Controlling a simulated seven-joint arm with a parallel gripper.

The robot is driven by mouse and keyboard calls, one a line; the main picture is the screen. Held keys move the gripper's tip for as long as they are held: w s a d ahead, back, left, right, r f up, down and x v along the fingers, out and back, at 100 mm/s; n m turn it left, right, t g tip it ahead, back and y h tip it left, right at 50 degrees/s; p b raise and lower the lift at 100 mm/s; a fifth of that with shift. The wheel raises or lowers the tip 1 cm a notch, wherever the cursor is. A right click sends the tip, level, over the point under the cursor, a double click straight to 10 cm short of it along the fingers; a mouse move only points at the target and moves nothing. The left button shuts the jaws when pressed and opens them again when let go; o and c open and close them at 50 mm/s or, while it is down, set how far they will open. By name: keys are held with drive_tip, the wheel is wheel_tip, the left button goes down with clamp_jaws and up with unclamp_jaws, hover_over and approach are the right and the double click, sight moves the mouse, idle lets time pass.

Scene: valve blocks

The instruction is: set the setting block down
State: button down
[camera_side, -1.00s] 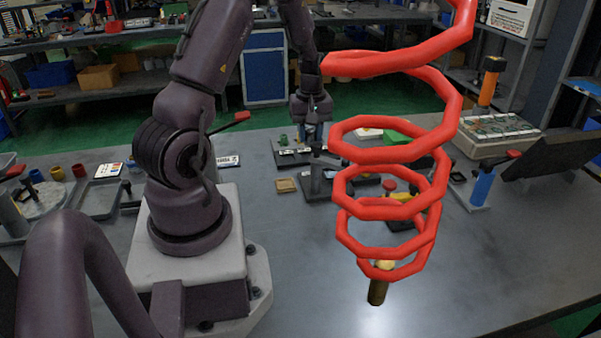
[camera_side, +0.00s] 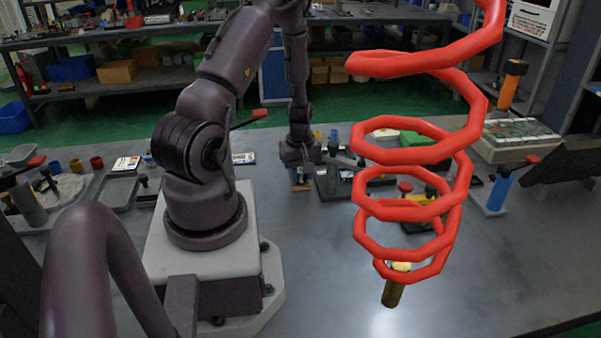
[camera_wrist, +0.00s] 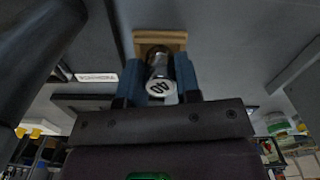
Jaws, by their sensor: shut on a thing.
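My gripper (camera_side: 300,178) is low over the bench behind my arm's base in the side view. I take this to be the setting block. A small tan square tray (camera_wrist: 160,37) lies just past the fingertips, and the block's far end overlaps it in the picture. I cannot tell whether the block touches the tray. In the side view the fingers mostly hide the block and tray.
Dark fixtures (camera_side: 335,180) stand close right of my gripper. A white label plate (camera_side: 244,158) lies to its left.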

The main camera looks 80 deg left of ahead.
drive_tip(key=c, duration=0.8)
unclamp_jaws()
wheel_tip(320, 180, up, 12)
drive_tip(key=w+d+r+m+t, duration=0.2)
drive_tip(key=w+d+r+m, duration=0.35)
drive_tip(key=d+r, duration=0.3)
drive_tip(key=s+d+r+m+t, duration=0.1)
drive_tip(key=s+d+r+m, duration=0.1)
drive_tip(key=d+r+m, duration=0.4)
drive_tip(key=s+d+r+m+t, duration=0.2)
drive_tip(key=d+r+m, duration=0.5)
drive_tip(key=d, duration=0.7)
drive_tip(key=shift+s+d+m+t, duration=0.2)
drive_tip(key=shift+s+m+t, duration=0.1)
drive_tip(key=shift+s+m, duration=0.5)
